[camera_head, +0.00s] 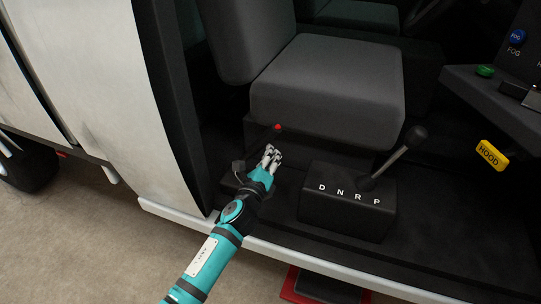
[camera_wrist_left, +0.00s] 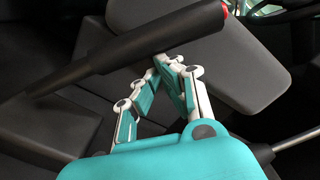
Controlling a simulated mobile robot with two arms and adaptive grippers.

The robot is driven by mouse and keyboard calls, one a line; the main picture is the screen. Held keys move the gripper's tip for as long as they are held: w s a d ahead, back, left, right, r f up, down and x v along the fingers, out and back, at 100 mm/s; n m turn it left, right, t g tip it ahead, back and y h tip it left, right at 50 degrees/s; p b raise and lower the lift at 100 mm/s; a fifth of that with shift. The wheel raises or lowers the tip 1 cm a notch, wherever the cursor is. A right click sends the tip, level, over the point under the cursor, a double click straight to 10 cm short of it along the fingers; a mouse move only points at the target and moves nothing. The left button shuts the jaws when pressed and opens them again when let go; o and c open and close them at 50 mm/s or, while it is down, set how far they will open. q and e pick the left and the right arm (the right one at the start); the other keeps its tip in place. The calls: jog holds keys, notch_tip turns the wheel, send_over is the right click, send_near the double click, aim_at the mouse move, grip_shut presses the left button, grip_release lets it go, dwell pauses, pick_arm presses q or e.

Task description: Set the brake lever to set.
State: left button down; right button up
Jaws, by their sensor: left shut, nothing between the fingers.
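The brake lever (camera_wrist_left: 150,42) is a dark rod with a red button at its end. In the wrist view it slants up from lower left to upper right. In the head view it rises beside the seat, its red tip (camera_head: 278,127) in front of the seat cushion. My left gripper (camera_head: 270,151) is just in front of the lever, and its fingers are shut and empty. In the wrist view the fingertips (camera_wrist_left: 168,62) reach the lever's lower edge; I cannot tell whether they touch it. My right gripper is out of view.
The grey seat (camera_head: 330,85) stands behind the lever. To the right is a gear selector box (camera_head: 345,205) marked D N R P, with its own stick (camera_head: 395,158). A yellow HOOD handle (camera_head: 491,155) hangs under the dash. The white door pillar (camera_head: 130,90) is at the left.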

pick_arm(q)
jog(key=shift+a+r, duration=0.2)
jog(key=shift+r, duration=0.1)
jog(key=v, duration=1.2)
jog(key=shift+f, duration=0.3)
jog(key=shift+d, duration=0.2)
